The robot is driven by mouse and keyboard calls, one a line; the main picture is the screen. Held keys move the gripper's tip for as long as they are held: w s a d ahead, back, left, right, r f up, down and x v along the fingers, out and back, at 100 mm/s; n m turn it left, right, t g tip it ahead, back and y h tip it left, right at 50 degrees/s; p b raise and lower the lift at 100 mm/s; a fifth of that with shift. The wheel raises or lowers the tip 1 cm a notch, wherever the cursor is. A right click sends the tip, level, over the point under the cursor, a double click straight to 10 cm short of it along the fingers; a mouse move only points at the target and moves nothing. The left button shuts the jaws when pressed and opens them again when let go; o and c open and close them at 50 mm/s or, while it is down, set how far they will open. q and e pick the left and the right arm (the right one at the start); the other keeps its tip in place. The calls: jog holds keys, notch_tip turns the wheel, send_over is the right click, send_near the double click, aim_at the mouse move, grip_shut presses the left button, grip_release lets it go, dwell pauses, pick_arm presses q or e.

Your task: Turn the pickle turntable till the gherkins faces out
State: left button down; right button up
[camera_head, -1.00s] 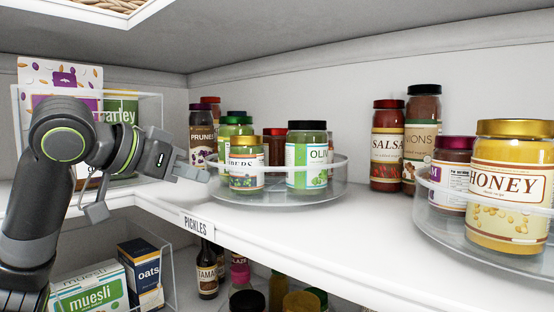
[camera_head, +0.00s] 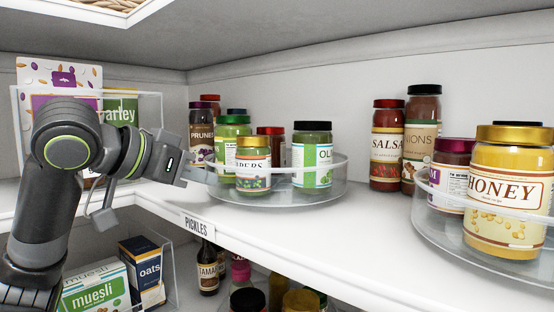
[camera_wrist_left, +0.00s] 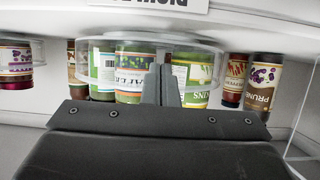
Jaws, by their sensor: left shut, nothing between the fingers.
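The pickle turntable (camera_head: 290,196) is a clear round tray with a rim, on the white shelf behind the PICKLES label (camera_head: 196,226). A gold-lidded capers jar (camera_head: 253,170) stands at its front and a black-lidded olives jar (camera_head: 312,160) to the right. A green-lidded jar (camera_head: 233,130) stands at left behind the capers. In the left wrist view a label ending in "INS" (camera_wrist_left: 194,98) is partly hidden by the fingers. My left gripper (camera_head: 213,178) is shut and empty at the turntable's left front rim; contact is unclear. My right gripper is out of view.
A second turntable with a honey jar (camera_head: 511,195) stands at right. Salsa (camera_head: 387,150) and onions jars stand at the back. A prunes jar (camera_head: 201,140) is behind the turntable at left. A clear bin (camera_head: 155,110) stands far left. Bare shelf lies between the turntables.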

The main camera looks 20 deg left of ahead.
pick_arm(q)
jog(key=shift+s+d+r+p, duration=0.1)
jog(key=shift+d+p, duration=0.3)
jog(key=shift+p, duration=0.1)
jog(key=shift+s+d+p, duration=0.2)
jog(key=shift+d+p, duration=0.2)
jog(key=shift+d, duration=0.1)
jog(key=shift+s+d, duration=0.1)
jog(key=shift+d, duration=0.1)
